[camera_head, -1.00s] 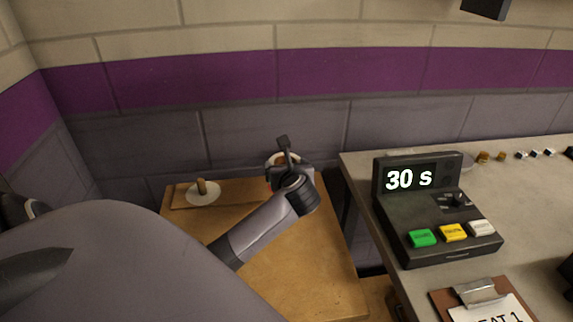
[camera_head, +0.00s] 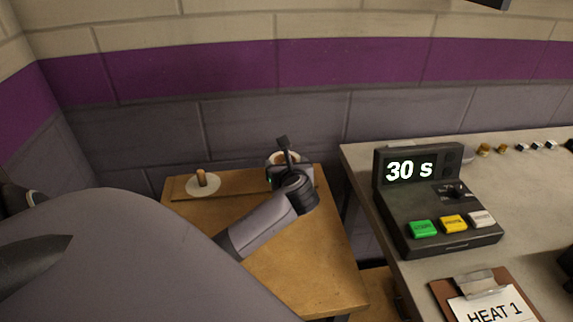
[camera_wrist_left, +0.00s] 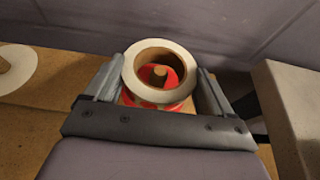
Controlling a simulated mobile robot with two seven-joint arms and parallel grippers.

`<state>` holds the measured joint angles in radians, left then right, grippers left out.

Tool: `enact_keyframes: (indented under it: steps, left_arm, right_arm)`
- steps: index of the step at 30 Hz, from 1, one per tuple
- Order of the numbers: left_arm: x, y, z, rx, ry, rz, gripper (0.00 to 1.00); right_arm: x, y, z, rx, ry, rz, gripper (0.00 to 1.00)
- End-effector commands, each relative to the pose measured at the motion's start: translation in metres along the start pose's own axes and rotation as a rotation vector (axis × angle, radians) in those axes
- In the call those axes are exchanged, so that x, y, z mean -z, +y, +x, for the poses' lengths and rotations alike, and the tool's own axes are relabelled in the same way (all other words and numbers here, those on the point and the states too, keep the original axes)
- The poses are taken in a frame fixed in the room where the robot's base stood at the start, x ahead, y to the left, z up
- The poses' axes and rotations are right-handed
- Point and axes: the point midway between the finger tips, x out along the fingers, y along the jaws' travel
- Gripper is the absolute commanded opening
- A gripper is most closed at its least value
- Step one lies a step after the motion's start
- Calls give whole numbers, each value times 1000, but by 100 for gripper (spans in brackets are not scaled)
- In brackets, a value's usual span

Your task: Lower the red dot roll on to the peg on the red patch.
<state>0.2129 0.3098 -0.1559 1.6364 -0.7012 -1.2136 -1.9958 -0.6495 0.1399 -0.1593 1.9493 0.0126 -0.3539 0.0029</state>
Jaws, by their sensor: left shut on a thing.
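The red dot roll (camera_wrist_left: 188,67), a white ring with a brown core, sits between the fingers of my left gripper (camera_wrist_left: 160,68), which is shut on it. The peg (camera_wrist_left: 160,74) shows through the roll's hole, with the red patch (camera_wrist_left: 176,82) around it. Red also shows below the roll's near edge. How high the roll is above the patch I cannot tell. In the head view the left gripper (camera_head: 285,165) is at the back right of the wooden table and hides most of the roll (camera_head: 275,157). My right gripper is not in view.
A white disc (camera_head: 210,189) with a wooden peg (camera_head: 201,177) stands at the table's back left. A grey counter with a timer box (camera_head: 435,225) reading 30 s is to the right. A brick wall is close behind. The wooden table's (camera_head: 300,270) front is clear.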

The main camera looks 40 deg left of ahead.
Motion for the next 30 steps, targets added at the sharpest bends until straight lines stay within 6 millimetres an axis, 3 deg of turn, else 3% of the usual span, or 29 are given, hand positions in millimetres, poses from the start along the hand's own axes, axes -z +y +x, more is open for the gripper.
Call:
enact_keyframes:
  steps: [30]
  left_arm:
    - [16,0,7,0,-1,0,53]
  right_arm:
    - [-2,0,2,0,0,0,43]
